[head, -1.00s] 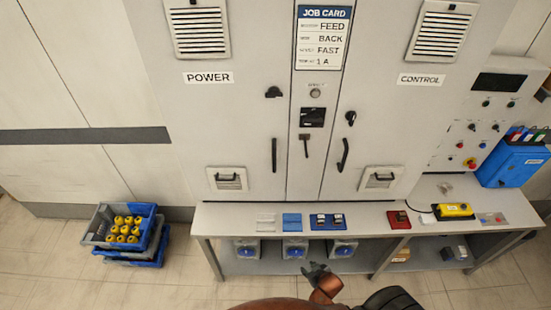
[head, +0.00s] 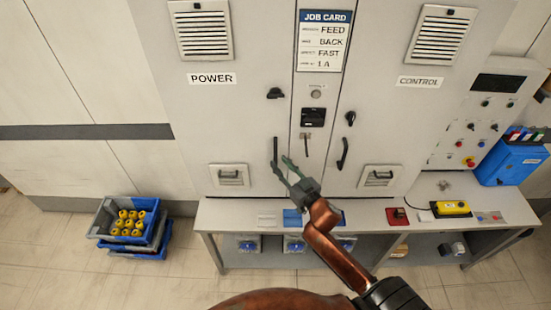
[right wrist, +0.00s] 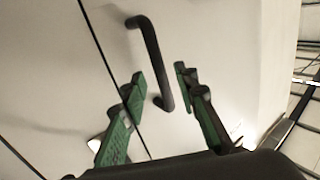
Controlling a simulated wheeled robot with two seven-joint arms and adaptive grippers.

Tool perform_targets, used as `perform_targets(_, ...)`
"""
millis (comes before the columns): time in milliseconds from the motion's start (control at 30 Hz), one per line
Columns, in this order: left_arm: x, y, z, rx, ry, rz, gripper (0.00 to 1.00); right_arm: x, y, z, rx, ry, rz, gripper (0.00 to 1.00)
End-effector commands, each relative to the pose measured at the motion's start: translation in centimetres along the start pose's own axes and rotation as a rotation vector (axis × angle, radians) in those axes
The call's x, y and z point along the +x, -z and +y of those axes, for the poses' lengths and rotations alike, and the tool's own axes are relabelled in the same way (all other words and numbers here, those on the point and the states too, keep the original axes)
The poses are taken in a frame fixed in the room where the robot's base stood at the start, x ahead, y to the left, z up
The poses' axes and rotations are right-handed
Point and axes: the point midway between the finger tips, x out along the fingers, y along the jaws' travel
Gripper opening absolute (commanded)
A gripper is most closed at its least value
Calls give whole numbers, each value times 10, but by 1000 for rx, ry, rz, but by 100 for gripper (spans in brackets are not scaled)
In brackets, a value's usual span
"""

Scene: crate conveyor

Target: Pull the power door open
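The power door (head: 240,130) is the pale left cabinet door under the POWER label. It looks shut, flush with its surroundings. Its black bar handle (head: 275,148) stands upright near the door's right edge; its lower part is overlapped by my gripper. My right gripper (head: 281,164) is open in front of the handle's lower end. In the right wrist view, the handle (right wrist: 150,55) shows whole, its lower end between the two green fingertips (right wrist: 160,75). Neither finger clearly touches it, and the depth gap is hard to tell. My left gripper is out of view.
A dark rotary knob (head: 275,93) sits above the handle. The control door (head: 380,130) is at right, with a centre panel between. A workbench (head: 215,216) juts out below the doors, bearing small devices. A blue-grey crate (head: 104,218) stands on the floor at left.

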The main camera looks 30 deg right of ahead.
Motion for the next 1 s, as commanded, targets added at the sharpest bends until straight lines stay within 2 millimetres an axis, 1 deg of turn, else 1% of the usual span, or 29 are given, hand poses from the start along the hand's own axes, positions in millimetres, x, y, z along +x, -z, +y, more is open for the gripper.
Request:
perform_targets(33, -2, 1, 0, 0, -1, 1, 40, 9, 2, 0, -1, 0, 1, 28)
perform_targets(100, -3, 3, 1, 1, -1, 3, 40, 19, 1, 0, -1, 0, 0, 28)
perform_targets(233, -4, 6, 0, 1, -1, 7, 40, 32, 0, 0, -1, 0, -1, 28)
perform_targets(400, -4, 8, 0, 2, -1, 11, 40, 38, -1, 0, 0, 0, -2, 28)
perform_targets(600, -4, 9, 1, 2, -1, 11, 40, 38, -1, 0, 0, 0, -2, 28)
perform_targets(667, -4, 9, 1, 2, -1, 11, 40, 38, -1, 0, 0, 0, -2, 24)
perform_targets(1000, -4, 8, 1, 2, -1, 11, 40, 38, -1, 0, 0, -1, -2, 1)
